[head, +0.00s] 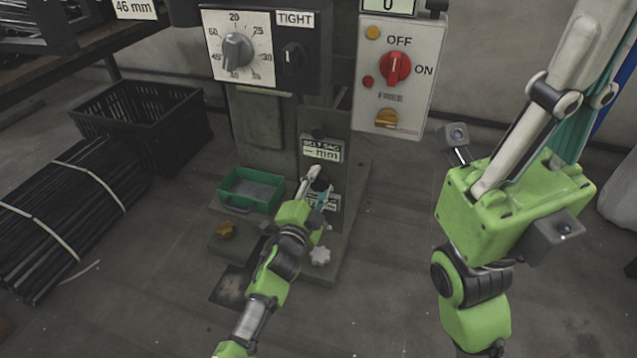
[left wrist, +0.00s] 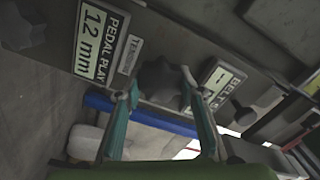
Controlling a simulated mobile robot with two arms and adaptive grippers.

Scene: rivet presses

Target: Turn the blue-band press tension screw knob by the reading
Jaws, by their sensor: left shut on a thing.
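The press (head: 262,125) stands ahead with a low front column. My left gripper (head: 318,183) reaches its front face, below the belt sag plate (head: 322,150). In the left wrist view, the dark lobed tension knob (left wrist: 160,84) sits between my left fingers, beside a small label starting "TEN". My left gripper is shut on this knob. The belt sag readout (left wrist: 219,86) shows a dash. The pedal play plate (left wrist: 97,44) reads 12 mm. My right gripper (head: 545,110) is raised close to the camera, fingers pointing up; their tips are cut off. No blue band is clear on the press.
A black crate (head: 140,125) stands left.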

